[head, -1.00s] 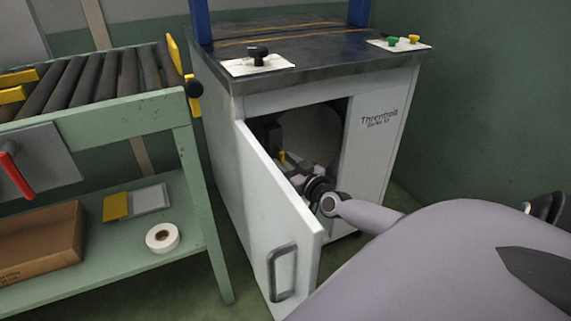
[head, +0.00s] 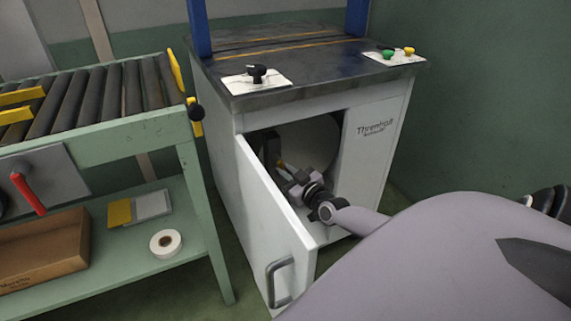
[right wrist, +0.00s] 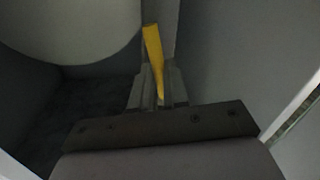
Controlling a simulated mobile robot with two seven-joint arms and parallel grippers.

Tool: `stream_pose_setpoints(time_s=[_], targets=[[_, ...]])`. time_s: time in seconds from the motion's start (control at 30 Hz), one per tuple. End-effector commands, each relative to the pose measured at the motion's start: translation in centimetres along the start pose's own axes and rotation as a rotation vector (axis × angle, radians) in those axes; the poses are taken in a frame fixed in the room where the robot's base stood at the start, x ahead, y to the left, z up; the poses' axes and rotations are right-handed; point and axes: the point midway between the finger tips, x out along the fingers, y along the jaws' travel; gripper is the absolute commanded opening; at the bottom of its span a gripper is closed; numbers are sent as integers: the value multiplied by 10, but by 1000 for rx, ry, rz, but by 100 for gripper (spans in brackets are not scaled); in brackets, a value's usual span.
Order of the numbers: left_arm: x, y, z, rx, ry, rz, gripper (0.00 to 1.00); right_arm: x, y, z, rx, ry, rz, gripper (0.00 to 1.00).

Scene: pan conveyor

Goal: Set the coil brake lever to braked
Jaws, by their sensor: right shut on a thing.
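The coil brake lever, a thin yellow handle (head: 281,164), is inside the open white cabinet, low and left of a large pale round coil (head: 318,132). It also shows in the right wrist view (right wrist: 152,45), tilted with its top leaning left. My right gripper (right wrist: 157,88) is shut on the lever's lower part, with the top sticking out beyond the fingers. In the head view, my right gripper (head: 284,174) reaches into the cabinet past the open door. Most of the lever and its base are hidden by the fingers and dark parts. My left gripper is not in view.
The cabinet door (head: 268,215) stands open at the left of my right arm. The cabinet's right wall and front panel (head: 372,150) are close by. A green roller table (head: 160,132) with a red handle (head: 28,193) stands to the left.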

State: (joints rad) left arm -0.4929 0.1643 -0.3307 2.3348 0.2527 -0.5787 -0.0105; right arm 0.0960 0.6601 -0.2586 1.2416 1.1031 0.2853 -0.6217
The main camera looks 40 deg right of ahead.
Motion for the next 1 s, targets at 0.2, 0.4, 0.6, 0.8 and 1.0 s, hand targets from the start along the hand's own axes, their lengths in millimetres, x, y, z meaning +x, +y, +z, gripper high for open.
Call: stream_pose_setpoints(time_s=[0.2,0.4,0.6,0.8,1.0], targets=[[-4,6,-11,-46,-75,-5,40,2,6,-20,-195,-18,8,0],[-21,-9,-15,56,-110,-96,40,2,8,-21,-381,-54,9,0],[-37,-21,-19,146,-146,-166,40,2,9,-22,-566,-91,9,0],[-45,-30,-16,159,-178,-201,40,2,10,-23,-749,-127,10,0],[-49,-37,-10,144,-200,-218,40,2,10,-23,-910,-159,9,0]])
